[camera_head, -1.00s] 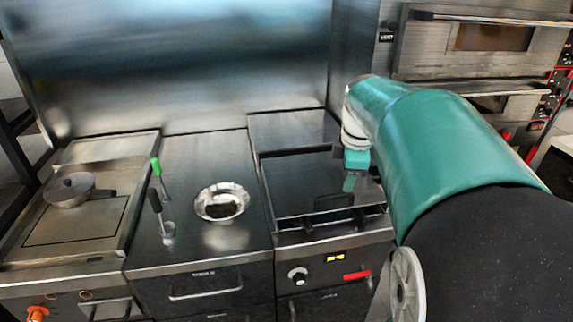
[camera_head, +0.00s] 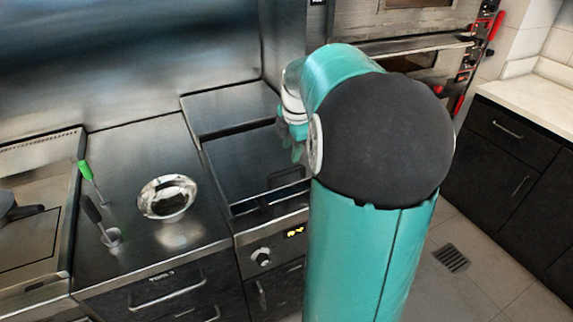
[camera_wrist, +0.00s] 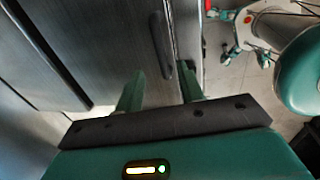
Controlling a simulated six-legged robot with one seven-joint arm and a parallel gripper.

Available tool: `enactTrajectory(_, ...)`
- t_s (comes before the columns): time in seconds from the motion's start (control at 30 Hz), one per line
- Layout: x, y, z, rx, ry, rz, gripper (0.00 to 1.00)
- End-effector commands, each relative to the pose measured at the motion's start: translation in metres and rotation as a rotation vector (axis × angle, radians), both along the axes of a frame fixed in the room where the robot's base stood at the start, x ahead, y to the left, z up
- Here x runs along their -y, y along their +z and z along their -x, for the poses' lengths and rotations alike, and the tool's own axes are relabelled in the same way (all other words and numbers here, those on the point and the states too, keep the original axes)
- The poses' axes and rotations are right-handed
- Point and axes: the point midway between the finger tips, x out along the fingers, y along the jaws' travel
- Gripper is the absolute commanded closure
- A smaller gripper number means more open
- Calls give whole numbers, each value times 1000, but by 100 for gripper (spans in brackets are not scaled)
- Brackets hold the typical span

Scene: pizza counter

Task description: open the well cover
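The well cover (camera_head: 238,160) is a dark flat lid on the right-hand counter unit, lying shut. Its dark loop handle (camera_head: 288,174) stands near the front edge, partly hidden close to my arm. My gripper (camera_head: 298,146) is above the right part of the cover, near the handle. In the wrist view my gripper (camera_wrist: 162,84) has its two green fingers apart with nothing between the tips. A dark bar, apparently the handle (camera_wrist: 161,45), lies ahead of the gap, apart from the fingers.
A metal bowl (camera_head: 167,197) and two upright utensils, one with a green handle (camera_head: 84,170), stand on the counter to the left. A control panel with a knob (camera_head: 261,257) is on the unit's front. Ovens (camera_head: 400,30) stand behind; open floor (camera_head: 470,290) lies right.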

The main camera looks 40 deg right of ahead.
Motion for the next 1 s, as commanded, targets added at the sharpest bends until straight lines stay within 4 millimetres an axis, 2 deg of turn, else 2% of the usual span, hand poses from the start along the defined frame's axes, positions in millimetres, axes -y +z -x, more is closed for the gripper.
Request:
enactTrajectory(0.2,1,-43,-9,-1,0,-2,62)
enactTrajectory(0.4,2,-69,-17,0,1,-1,62)
enactTrajectory(0.77,3,-76,-20,2,1,1,62)
enactTrajectory(0.97,3,-76,-19,2,1,1,98)
enactTrajectory(1.0,3,-76,-19,2,1,1,100)
